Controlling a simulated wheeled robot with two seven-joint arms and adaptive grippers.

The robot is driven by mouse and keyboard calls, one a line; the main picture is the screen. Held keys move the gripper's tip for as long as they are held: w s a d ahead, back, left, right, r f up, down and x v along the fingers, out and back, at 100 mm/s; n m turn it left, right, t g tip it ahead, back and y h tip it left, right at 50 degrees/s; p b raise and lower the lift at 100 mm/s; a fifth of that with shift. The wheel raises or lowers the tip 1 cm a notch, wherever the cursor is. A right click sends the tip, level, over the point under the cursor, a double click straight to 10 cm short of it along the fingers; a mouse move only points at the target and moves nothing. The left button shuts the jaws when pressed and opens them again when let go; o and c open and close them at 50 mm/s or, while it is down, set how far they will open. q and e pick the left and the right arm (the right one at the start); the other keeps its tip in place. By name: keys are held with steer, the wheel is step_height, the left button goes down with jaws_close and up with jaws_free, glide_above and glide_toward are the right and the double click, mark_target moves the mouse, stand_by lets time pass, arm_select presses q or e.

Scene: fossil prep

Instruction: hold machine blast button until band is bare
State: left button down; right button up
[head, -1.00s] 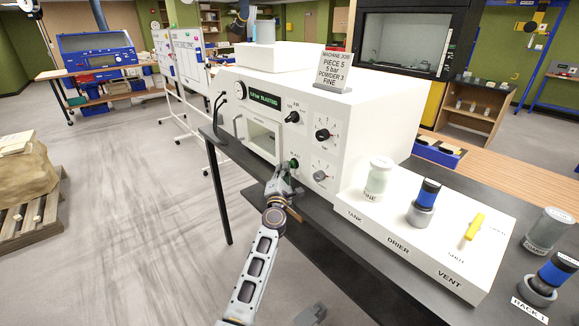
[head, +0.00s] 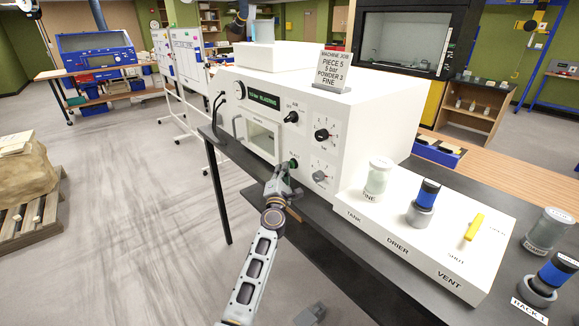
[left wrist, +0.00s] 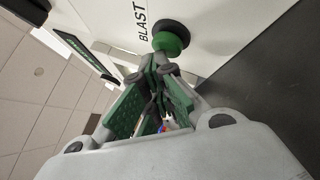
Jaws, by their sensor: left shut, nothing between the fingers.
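The white blast machine (head: 300,85) stands on a dark bench. Its green display (head: 263,99) shows a line ending in what looks like BLASTING, too small to read surely. The green blast button (head: 293,163) is on the front, right of the chamber window (head: 263,137); it also shows in the left wrist view (left wrist: 168,40) beside the word BLAST. My left gripper (head: 289,171) is shut and empty, its fingertips (left wrist: 160,63) at the button and seemingly touching it. I cannot make out the piece or its band behind the window.
A job sign (head: 332,70) reading PIECE 5, 5 bar, POWDER 3, FINE stands on the machine. Knobs (head: 321,135) sit right of the button. A white block (head: 420,245) marked TANK, DRIER and VENT holds jars and a yellow lever (head: 474,227).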

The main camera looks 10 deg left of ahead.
arm_select(q)
steer(key=shift+s+d+f, duration=0.25)
steer(key=shift+s+f, duration=0.3)
steer(key=shift+s+a+r, duration=0.1)
steer(key=shift+a+r, duration=0.05)
steer(key=shift+a, duration=0.2)
steer(key=shift+s+a+r+p, duration=0.1)
steer(key=shift+s+a+p, duration=0.35)
steer(key=shift+s+a, duration=0.25)
steer(key=shift+s+a+p, duration=0.4)
steer(key=shift+s+a, duration=0.55)
steer(key=shift+s, duration=0.2)
arm_select(e)
steer(key=shift+a+r, duration=0.3)
steer(key=shift+r, duration=0.55)
